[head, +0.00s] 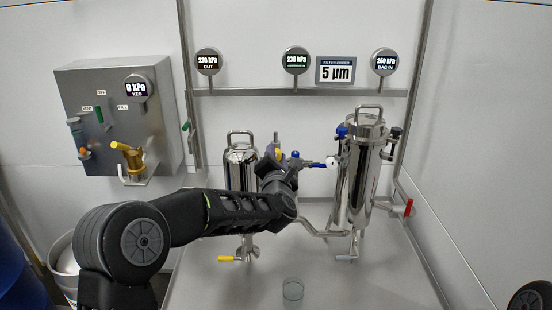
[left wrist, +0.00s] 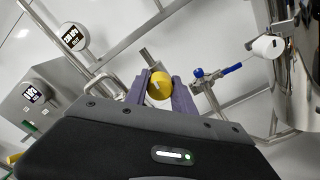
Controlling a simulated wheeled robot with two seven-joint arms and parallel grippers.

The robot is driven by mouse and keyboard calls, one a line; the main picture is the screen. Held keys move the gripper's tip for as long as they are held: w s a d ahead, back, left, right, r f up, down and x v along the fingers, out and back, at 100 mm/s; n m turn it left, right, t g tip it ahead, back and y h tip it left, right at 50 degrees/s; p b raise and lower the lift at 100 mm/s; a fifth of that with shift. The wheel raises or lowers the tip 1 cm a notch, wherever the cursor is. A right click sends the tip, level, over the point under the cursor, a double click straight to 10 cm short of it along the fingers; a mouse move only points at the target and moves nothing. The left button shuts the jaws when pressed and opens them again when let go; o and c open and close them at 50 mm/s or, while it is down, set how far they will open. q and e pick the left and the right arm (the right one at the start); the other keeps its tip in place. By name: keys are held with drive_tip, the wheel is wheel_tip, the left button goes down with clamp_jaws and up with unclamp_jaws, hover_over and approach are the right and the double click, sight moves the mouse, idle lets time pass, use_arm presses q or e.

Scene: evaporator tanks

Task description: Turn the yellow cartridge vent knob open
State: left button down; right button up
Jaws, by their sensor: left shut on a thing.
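The yellow vent knob (left wrist: 159,86) sits between the two purple fingers of my left gripper (left wrist: 161,92) in the left wrist view. The fingers touch it on both sides, and a white mark shows on its face. In the head view my left gripper (head: 277,152) reaches in from the left to the fittings between the two steel housings. My wrist hides most of the knob there. My right gripper is out of view.
A smaller steel housing (head: 240,165) stands left of my gripper and a taller one (head: 366,165) right of it. A blue-handled valve (left wrist: 208,75) is close on the right. A glass beaker (head: 293,289) stands on the bench below.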

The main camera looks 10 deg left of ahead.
use_arm(q)
drive_tip(key=m+b, duration=0.1)
drive_tip(key=m, duration=0.2)
drive_tip(key=shift+d+f, duration=0.1)
drive_tip(key=m+b, duration=0.1)
drive_tip(key=m, duration=0.2)
drive_tip(key=shift+m, duration=0.4)
drive_tip(key=m, duration=0.4)
drive_tip(key=shift+m, duration=0.3)
drive_tip(key=m+p, duration=0.1)
drive_tip(key=m, duration=0.4)
drive_tip(key=shift+p, duration=0.4)
drive_tip(key=c, duration=1.1)
unclamp_jaws()
drive_tip(key=shift+o, duration=0.2)
drive_tip(key=shift+s, duration=0.1)
